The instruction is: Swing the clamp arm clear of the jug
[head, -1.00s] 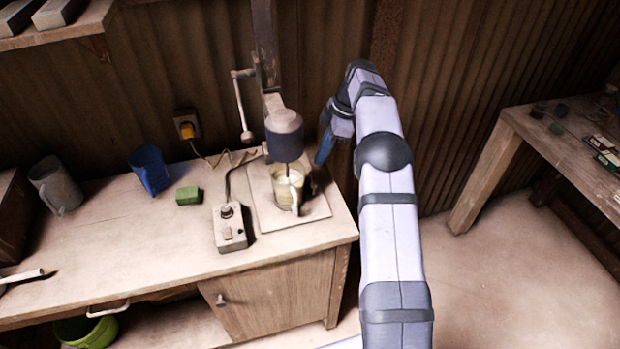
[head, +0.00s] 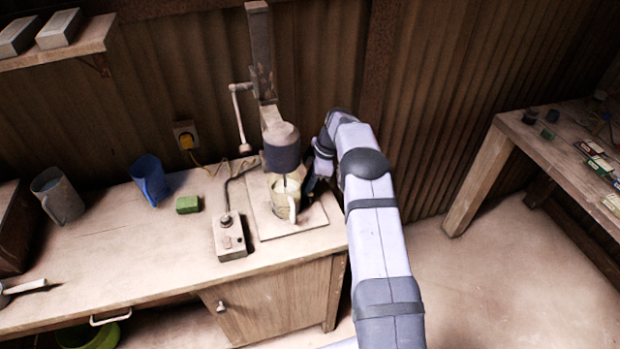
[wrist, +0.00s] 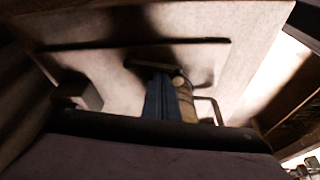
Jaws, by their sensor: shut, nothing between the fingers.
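The jug (head: 282,194), pale with a handle on its right, stands on the flat base plate (head: 302,222) under the dark drum-shaped head (head: 282,149) of the press. My gripper (head: 309,187) is low at the jug's right side, partly hidden by my own arm. In the wrist view its blue fingers (wrist: 161,98) are shut and empty, overlapping the jug's edge (wrist: 187,105); I cannot tell if they touch it. A dark bar (wrist: 142,65) by the fingertips may be the clamp arm; shadow makes it unclear. In the head view I cannot separate the clamp arm from the gripper.
A control box (head: 230,238) with a cable sits left of the plate. A green block (head: 188,204), a blue jug (head: 150,180) and a grey jug (head: 58,196) stand farther left. The press column (head: 261,55) with a crank rises behind. The bench front is clear.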

